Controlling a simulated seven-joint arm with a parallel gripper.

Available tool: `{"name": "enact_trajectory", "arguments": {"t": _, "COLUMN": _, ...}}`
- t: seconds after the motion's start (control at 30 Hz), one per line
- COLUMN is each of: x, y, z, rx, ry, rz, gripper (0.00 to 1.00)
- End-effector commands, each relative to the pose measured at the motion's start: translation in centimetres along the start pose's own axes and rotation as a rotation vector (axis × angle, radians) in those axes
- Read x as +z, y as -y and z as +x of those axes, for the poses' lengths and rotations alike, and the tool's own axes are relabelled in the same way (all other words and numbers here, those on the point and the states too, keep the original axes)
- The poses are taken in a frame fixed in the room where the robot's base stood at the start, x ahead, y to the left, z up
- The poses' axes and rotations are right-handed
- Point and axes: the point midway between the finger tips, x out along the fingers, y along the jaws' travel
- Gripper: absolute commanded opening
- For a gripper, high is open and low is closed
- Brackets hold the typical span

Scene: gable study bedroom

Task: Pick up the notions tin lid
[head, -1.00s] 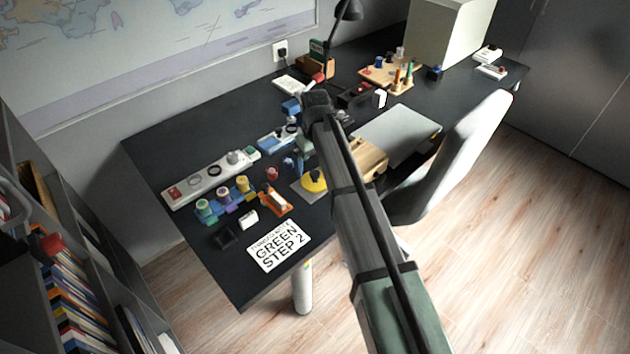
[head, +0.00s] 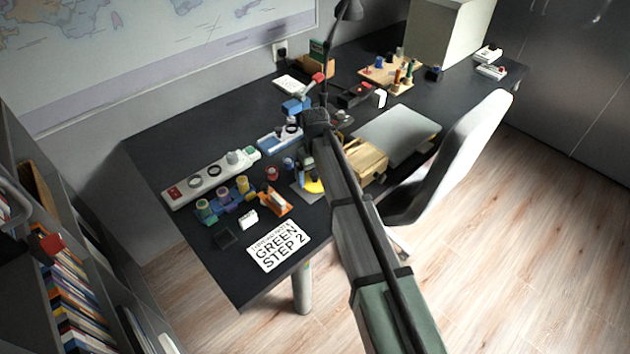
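I cannot single out the notions tin lid among the small things on the dark desk (head: 190,128). A shallow blue tray (head: 272,143) with small items in it lies left of my arm's far end. A wooden box (head: 366,163) stands just right of my arm, partly covered by it. A yellow round thing (head: 311,186) on a grey plate is partly hidden by my arm. My arm reaches in from the bottom right and bends over the middle of the desk. My gripper's fingers are hidden behind the arm, so its opening and any contact do not show.
A pale strip (head: 212,177), coloured spools (head: 224,199), an orange holder (head: 275,202) and a white sign (head: 278,246) crowd the left. A closed grey laptop (head: 397,133), a lamp (head: 347,12) and a chair (head: 462,150) stand to the right. The desk's far left is clear.

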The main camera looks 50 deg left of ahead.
Motion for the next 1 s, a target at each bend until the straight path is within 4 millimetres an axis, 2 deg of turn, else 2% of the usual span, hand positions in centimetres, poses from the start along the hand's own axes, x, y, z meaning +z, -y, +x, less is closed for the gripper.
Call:
{"name": "enact_trajectory", "arguments": {"t": 0.03, "x": 0.0, "y": 0.0, "z": 0.0, "rx": 0.000, "ry": 0.000, "rz": 0.000, "gripper": 0.85}}
{"name": "enact_trajectory", "arguments": {"t": 0.27, "x": 0.0, "y": 0.0, "z": 0.0, "rx": 0.000, "ry": 0.000, "rz": 0.000, "gripper": 0.63}}
{"name": "enact_trajectory", "arguments": {"t": 0.57, "x": 0.0, "y": 0.0, "z": -0.4, "rx": 0.000, "ry": -0.001, "rz": 0.000, "gripper": 0.63}}
{"name": "enact_trajectory", "arguments": {"t": 0.77, "x": 0.0, "y": 0.0, "z": -2.9, "rx": 0.000, "ry": -0.002, "rz": 0.000, "gripper": 0.63}}
{"name": "enact_trajectory", "arguments": {"t": 1.0, "x": -0.1, "y": 0.0, "z": -7.0, "rx": 0.000, "ry": -0.001, "rz": 0.000, "gripper": 0.63}}
